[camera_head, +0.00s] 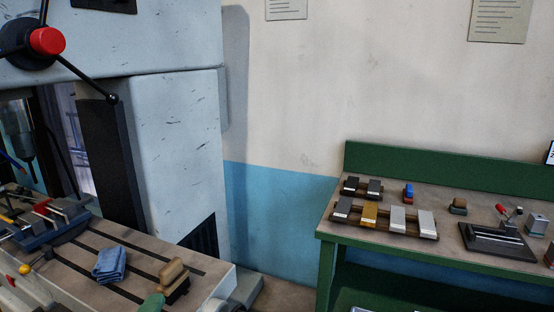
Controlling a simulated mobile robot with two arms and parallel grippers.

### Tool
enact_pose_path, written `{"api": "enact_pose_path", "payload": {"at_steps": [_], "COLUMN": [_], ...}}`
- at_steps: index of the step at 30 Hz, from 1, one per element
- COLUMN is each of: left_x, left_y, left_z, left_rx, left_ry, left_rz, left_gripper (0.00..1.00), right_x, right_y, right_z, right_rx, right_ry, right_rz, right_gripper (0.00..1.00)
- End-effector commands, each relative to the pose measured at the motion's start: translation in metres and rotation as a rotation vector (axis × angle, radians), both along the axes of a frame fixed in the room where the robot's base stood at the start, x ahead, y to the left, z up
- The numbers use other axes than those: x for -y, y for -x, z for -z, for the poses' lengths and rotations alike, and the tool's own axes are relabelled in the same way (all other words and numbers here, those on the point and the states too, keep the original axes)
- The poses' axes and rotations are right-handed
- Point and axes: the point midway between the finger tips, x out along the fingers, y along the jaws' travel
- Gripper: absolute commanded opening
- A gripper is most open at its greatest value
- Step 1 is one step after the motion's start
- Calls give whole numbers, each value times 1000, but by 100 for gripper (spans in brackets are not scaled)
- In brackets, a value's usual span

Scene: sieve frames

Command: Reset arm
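Neither of my grippers shows in the head view, and no arm of mine can be made out. The task names no other object. A large grey drilling machine (175,140) fills the left side, with a red-hubbed handle (47,41) at the top left. Its slotted table (215,285) is at the lower left. A green workbench (440,166) stands against the wall on the right.
On the machine table are a blue cloth (110,263), a wooden-backed brush (173,277) and a vise (45,222).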

Motion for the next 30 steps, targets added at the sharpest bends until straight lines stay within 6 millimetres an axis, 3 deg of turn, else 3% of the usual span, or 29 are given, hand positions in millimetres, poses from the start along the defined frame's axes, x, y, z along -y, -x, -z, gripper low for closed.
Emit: {"api": "enact_pose_path", "payload": {"at_steps": [1, 3, 6, 12, 18, 26, 30], "left_x": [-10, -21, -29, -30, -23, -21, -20], "left_y": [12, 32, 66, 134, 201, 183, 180], "left_z": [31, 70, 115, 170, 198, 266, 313], "left_rx": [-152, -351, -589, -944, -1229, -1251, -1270], "left_ry": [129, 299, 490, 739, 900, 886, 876], "left_rz": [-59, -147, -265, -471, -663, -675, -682], "left_gripper": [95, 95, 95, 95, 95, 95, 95], "right_x": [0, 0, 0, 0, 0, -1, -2], "right_y": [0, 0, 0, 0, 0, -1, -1], "right_z": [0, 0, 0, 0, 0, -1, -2], "right_rx": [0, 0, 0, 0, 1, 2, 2], "right_ry": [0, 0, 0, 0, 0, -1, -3], "right_rz": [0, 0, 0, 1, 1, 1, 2], "right_gripper": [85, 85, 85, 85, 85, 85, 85]}}
